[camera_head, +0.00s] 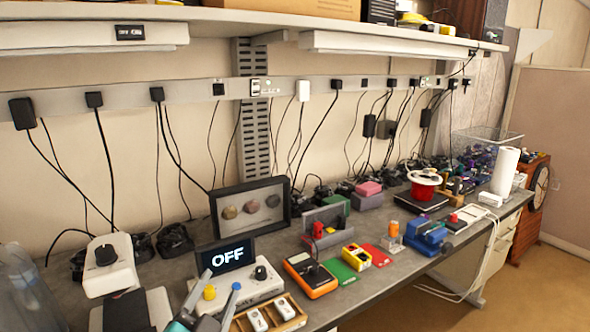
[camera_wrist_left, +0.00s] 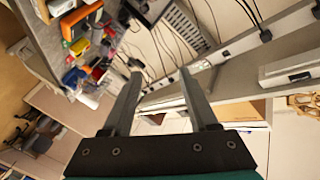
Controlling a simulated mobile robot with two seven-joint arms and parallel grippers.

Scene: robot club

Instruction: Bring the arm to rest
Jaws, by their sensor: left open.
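My left gripper (camera_head: 220,281) comes up from the bottom edge of the head view. Its two grey fingers stand apart with nothing held between them, in front of a white control box (camera_head: 262,287) with a dark knob and a display reading OFF (camera_head: 226,257). The left wrist view also shows the fingers (camera_wrist_left: 160,74) spread and empty, with the workbench tilted behind them. The rest of the left arm is mostly below the head view. My right gripper is in neither view.
The grey workbench (camera_head: 365,290) holds an orange meter (camera_head: 309,274), a wooden tray (camera_head: 285,318) and a framed picture (camera_head: 250,208). A white device (camera_head: 108,264) stands at left. Cables hang from a power rail (camera_head: 190,91) under a shelf (camera_head: 230,22). Open floor (camera_head: 530,290) lies at right.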

